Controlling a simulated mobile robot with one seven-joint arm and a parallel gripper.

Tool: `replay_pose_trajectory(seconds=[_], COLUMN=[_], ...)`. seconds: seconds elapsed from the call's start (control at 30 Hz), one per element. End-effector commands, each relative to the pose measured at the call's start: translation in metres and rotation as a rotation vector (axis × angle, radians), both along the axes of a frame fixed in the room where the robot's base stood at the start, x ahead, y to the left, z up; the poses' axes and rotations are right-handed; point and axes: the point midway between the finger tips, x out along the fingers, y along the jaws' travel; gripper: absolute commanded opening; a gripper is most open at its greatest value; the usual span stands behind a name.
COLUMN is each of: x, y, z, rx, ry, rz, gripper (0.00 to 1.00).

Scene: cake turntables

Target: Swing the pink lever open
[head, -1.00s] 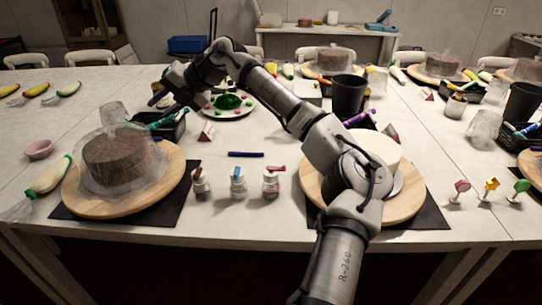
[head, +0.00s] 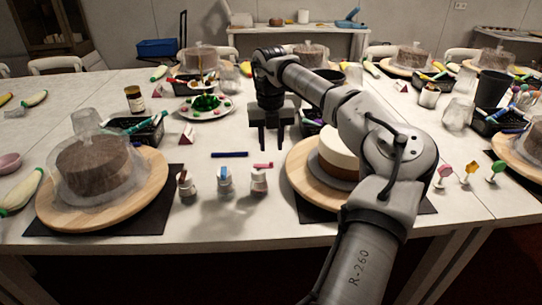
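The pink lever (head: 264,165) sits on top of a small jar (head: 259,183), the rightmost of three in a row near the table's front, and points to the right. My gripper (head: 272,146) points downward above and slightly behind it in the picture. Its two dark fingers are spread apart with nothing between them. It appears apart from the lever; the exact gap is hard to judge.
Two similar jars, one with a blue lever (head: 225,171) and one with a dark red lever (head: 184,176), stand to the left. A turntable (head: 299,178) with a cake (head: 338,160) is close on the right. A blue stick (head: 229,155) lies behind the jars.

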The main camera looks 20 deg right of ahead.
Motion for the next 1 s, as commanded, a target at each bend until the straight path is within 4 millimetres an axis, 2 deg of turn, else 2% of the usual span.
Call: replay_pose_trajectory(seconds=[0.1,0.3,0.67,0.9,1.0], x=[-0.001,0.000,0.000,0.000,0.000], y=[0.000,-0.001,0.000,0.000,0.000], z=[-0.023,-0.045,-0.051,-0.051,-0.051], rx=[0.002,0.000,0.001,0.001,0.001], ry=[0.003,0.001,0.000,0.000,0.000], rz=[-0.001,-0.001,-0.001,-0.001,-0.001], gripper=[0.32,0.32,0.32,0.03,0.00])
